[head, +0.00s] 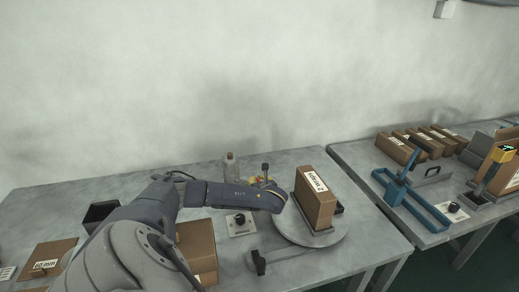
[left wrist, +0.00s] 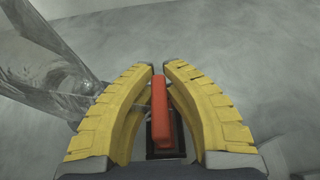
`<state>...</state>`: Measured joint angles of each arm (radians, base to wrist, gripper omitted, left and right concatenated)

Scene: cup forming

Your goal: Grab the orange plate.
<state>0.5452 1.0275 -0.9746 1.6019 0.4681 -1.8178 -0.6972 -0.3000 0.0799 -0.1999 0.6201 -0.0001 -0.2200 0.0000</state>
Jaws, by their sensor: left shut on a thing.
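My left gripper (head: 262,182) is over the back of the near table, beside a clear bottle (head: 231,168). Its yellow fingers show clearly in the left wrist view (left wrist: 163,72), closed in on both sides of a narrow orange-red piece, the orange plate (left wrist: 160,105), seen nearly edge-on. A dark block-like part lies below the plate in that view. In the head view, the plate is mostly hidden by the gripper and arm. My right gripper is not in view.
A round turntable (head: 338,233) bears an upright brown carton (head: 314,199) to the right of the gripper. A plate with a black knob (head: 239,221) lies in front. Another brown carton (head: 197,248) stands by my arm. A blue frame (head: 404,196) is on the right table.

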